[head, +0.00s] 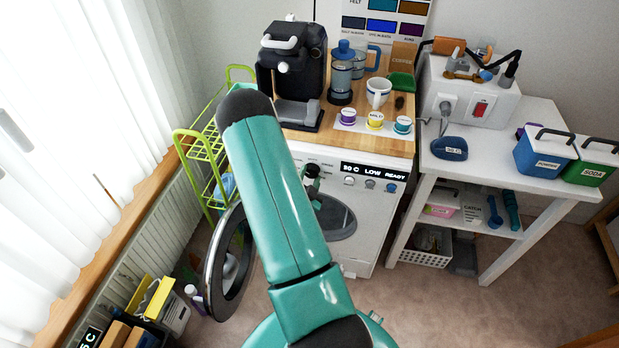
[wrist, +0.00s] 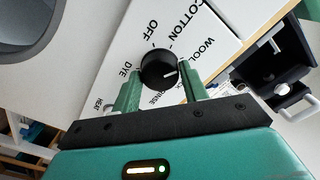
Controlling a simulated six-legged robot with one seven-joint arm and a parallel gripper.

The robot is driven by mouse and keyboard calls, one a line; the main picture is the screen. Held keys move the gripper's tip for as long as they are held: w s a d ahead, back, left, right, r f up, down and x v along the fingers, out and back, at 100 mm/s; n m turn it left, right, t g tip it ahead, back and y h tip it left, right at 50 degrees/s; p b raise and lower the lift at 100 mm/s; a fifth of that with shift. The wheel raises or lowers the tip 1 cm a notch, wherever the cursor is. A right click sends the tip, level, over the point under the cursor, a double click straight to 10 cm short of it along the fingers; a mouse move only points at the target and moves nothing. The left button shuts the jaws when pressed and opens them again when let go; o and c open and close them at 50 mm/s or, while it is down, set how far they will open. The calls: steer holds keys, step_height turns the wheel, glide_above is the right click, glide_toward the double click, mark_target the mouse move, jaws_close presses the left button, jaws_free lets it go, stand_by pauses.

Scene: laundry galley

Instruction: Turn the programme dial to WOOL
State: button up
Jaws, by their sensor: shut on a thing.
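The programme dial (wrist: 157,66) is a round black knob with a white pointer mark, on the white washer panel in the wrist view. Printed around it are OFF, COTTON, WOOL (wrist: 203,49), DYE, HEAT and a partly hidden RINSE. The pointer faces right and slightly down, a little below the direction of the WOOL label. My gripper (wrist: 160,80) has its two green fingers on either side of the dial, shut on it. The right finger covers some print.
The washer's round door (head: 211,268) stands open at the left of my arm. The display (head: 372,172) reads 30 C, LOW, READY. A coffee machine (head: 291,70) and cups stand on the wooden top. A white side table (head: 545,118) is at the right, with clear floor in front.

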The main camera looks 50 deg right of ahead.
steer(key=o, duration=1)
steer(key=shift+a, duration=0.1)
steer(key=v, duration=1.3)
steer(key=shift+s+a, duration=0.2)
steer(key=shift+a, duration=0.05)
steer(key=shift+w, duration=0.1)
